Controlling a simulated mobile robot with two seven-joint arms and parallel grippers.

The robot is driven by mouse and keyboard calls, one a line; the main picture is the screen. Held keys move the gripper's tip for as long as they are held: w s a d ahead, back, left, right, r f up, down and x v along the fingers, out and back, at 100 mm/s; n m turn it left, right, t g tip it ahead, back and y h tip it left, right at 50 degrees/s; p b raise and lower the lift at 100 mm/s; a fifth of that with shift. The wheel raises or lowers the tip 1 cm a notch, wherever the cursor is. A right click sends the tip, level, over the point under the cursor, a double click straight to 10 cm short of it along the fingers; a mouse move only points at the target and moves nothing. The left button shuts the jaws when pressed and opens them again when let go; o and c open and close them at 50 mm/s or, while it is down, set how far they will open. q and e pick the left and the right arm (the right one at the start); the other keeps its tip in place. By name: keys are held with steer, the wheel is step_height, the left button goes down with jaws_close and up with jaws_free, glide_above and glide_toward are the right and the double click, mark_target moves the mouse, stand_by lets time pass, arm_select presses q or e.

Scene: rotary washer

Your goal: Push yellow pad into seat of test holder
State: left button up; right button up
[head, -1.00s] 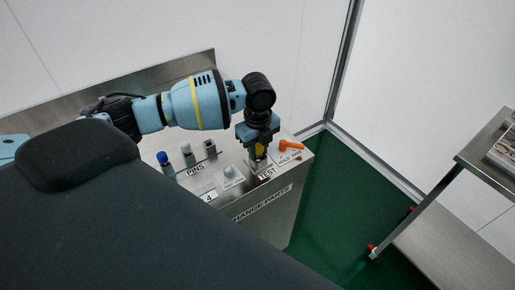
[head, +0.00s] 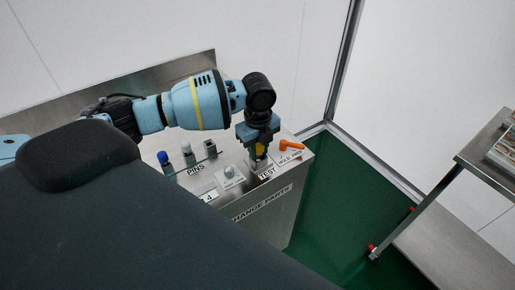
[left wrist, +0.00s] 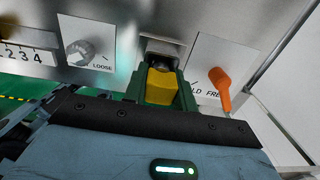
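The yellow pad (left wrist: 161,86) sits between the two green fingers of my left gripper (left wrist: 160,92), which look closed on its sides. In the head view the left gripper (head: 259,150) points down over the TEST spot of the steel panel, with a bit of yellow showing between its fingers. The test holder (left wrist: 160,46) is a metal piece just beyond the pad in the left wrist view. The pad's far end is at the holder; the fingers and pad hide the seat, so I cannot tell how deep it sits. My right gripper is not in view.
An orange lever (head: 291,145) stands close to the right of the gripper; it also shows in the left wrist view (left wrist: 221,88). A grey knob (head: 229,171) is to the left. Several pins (head: 188,154) stand farther left. A metal table (head: 487,150) is far right.

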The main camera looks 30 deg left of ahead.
arm_select(q)
steer(key=o, duration=0.5)
steer(key=f, duration=0.2)
steer(key=shift+s+d+f, duration=0.2)
steer(key=shift+f, duration=0.15)
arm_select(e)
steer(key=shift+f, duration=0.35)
arm_select(q)
steer(key=shift+s+a, duration=0.1)
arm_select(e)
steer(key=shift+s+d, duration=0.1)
arm_select(q)
steer(key=shift+r, duration=0.2)
steer(key=r, duration=0.6)
steer(key=w+r, duration=0.1)
steer(key=r, duration=0.3)
steer(key=shift+r, duration=0.1)
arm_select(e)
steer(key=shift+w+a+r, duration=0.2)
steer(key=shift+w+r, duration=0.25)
arm_select(q)
steer(key=shift+w, duration=0.1)
